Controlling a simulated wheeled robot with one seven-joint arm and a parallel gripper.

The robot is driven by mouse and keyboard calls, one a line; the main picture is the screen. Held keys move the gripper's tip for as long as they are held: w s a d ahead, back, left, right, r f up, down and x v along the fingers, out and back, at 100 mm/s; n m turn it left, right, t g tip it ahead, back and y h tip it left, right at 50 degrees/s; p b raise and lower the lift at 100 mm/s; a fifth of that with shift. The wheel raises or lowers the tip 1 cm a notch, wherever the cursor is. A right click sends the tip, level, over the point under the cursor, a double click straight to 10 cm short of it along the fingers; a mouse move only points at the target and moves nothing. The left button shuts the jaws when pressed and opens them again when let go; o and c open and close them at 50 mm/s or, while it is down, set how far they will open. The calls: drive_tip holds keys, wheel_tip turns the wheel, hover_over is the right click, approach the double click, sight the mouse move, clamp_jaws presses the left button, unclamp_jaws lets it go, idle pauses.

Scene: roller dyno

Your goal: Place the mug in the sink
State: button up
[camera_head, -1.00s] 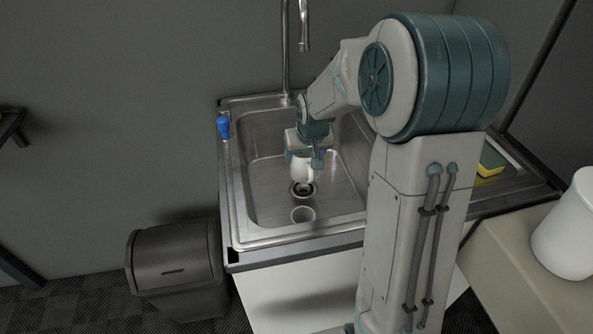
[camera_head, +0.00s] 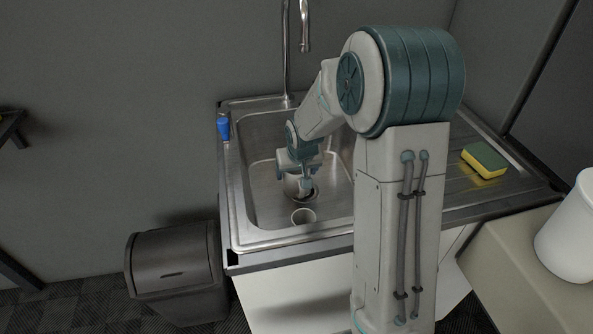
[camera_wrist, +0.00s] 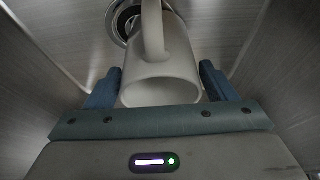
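The white mug (camera_head: 291,186) is inside the steel sink (camera_head: 257,208), close to the drain, partly hidden by my gripper (camera_head: 298,182). In the wrist view the mug (camera_wrist: 163,78) lies between the two blue fingers of my gripper (camera_wrist: 160,75), its open rim towards the camera and its handle at the top of the picture. The fingers flank the mug closely on both sides and look shut on it. Whether the mug's base touches the sink floor cannot be seen clearly.
The faucet (camera_head: 286,50) rises behind the basin. A blue item (camera_head: 223,127) sits on the sink's left rim. A yellow-green sponge (camera_head: 484,160) lies on the drainboard at right. A white container (camera_head: 570,235) stands on the right counter; a dark bin (camera_head: 177,270) stands at left.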

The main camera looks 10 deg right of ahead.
drive_tip(key=shift+o, duration=0.9)
drive_tip(key=shift+r, duration=0.25)
drive_tip(key=p+v, duration=0.2)
drive_tip(key=v, duration=1)
drive_tip(key=s, duration=0.7)
drive_tip(key=s+r+g, duration=0.1)
drive_tip(key=s, duration=0.6)
drive_tip(key=s+g, duration=0.1)
drive_tip(key=s, duration=0.7)
drive_tip(key=shift+s+r, duration=0.1)
drive_tip(key=shift+r, duration=0.3)
drive_tip(key=shift+s, duration=0.35)
drive_tip(key=shift+a, duration=0.1)
